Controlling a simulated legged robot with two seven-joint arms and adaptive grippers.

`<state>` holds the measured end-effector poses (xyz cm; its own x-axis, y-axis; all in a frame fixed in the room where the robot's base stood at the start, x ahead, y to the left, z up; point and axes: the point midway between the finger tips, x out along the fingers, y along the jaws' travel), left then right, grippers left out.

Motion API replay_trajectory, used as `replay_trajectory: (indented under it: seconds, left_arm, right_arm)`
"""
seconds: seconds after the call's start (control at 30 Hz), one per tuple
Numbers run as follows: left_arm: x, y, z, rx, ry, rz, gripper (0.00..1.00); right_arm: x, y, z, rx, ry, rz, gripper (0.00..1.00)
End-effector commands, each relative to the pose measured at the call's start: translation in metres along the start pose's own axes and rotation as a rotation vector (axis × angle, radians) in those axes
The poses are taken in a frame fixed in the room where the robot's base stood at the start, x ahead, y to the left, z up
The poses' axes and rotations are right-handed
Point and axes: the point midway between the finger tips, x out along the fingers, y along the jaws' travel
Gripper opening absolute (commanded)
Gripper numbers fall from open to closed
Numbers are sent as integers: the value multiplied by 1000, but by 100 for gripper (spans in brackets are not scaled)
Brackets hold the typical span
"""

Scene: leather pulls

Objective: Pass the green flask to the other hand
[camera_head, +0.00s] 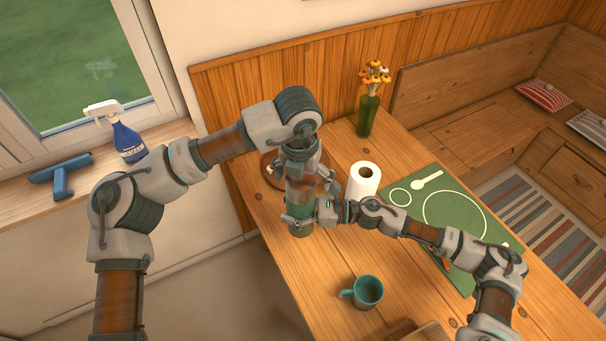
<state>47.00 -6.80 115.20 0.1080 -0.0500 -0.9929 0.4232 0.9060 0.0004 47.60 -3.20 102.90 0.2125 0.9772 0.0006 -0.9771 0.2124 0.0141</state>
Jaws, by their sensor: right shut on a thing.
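The green flask (301,230) is upright over the left part of the wooden table, mostly covered by my grippers; its green lower end shows. My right gripper (312,213) reaches in from the right and is shut on the flask. My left gripper (301,180) comes down from above at the flask's upper part. Its fingers are hidden or blend with the arm, so I cannot tell whether it is open or shut, or whether it touches the flask.
A paper roll (363,182) stands just right of the grippers, with a brown plate (270,168) behind them. A teal mug (366,292) is in front. A green mat (455,190) lies right, and a flower vase (368,115) stands behind. Bare table (325,262) shows left of the mug.

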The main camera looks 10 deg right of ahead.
Motion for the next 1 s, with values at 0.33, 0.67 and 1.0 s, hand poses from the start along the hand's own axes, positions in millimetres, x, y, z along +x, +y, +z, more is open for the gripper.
replay_trajectory:
  seconds: [0.33,0.67,1.0]
  left_arm:
    - [0,-1,0,2,1,-2,10]
    - [-1,-2,0,4,0,-5,3]
    - [-1,-2,0,3,0,-5,3]
  right_arm:
    - [1,0,2,-2,-3,1,11]
    - [1,0,2,-2,-3,1,100]
    - [-17,-1,0,1,-2,-3,100]
